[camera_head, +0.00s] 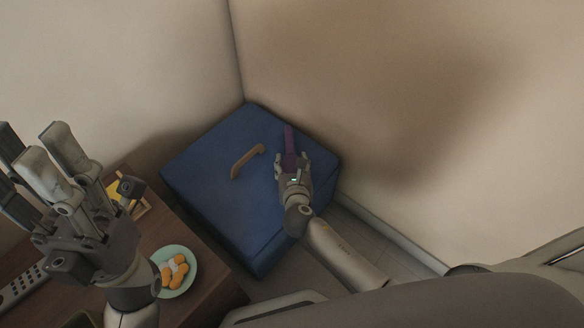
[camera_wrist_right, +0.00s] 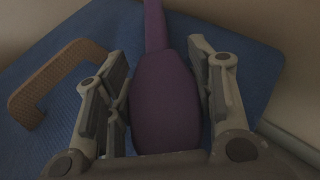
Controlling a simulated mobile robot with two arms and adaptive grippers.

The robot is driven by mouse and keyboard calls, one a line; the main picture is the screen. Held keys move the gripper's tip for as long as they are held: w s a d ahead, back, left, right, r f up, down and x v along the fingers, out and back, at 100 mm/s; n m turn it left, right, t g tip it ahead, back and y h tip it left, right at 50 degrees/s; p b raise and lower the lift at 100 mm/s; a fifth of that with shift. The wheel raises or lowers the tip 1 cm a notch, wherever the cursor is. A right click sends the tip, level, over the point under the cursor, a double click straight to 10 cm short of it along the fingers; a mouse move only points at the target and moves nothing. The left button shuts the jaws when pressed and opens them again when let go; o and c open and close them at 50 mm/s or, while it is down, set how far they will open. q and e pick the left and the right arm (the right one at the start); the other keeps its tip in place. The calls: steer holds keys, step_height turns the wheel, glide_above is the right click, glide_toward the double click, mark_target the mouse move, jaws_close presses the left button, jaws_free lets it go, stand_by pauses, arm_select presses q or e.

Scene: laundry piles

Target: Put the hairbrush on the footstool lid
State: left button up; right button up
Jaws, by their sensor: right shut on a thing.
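The hairbrush (camera_head: 289,144) is purple, with a wide head and a narrow handle. My right gripper (camera_head: 292,163) is shut on its wide head, over the right part of the footstool lid (camera_head: 215,160). In the right wrist view the hairbrush (camera_wrist_right: 165,105) lies between the two fingers, its handle pointing away. The lid is blue and shows behind it; I cannot tell whether the brush touches it. A brown handle (camera_head: 247,161) sits on the lid, left of the brush. My left gripper (camera_head: 40,165) is raised at the left with its fingers apart, and nothing shows between them.
A brown wooden table (camera_head: 215,290) stands at the lower left. It bears a green plate (camera_head: 190,284) with orange and white pieces, a remote (camera_head: 22,285) and a yellow item (camera_head: 117,191). Walls meet behind the footstool. The lid's left part is clear.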

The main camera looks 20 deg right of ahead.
steer(key=shift+r, duration=0.1)
steer(key=shift+f, duration=0.2)
steer(key=o, duration=1.1)
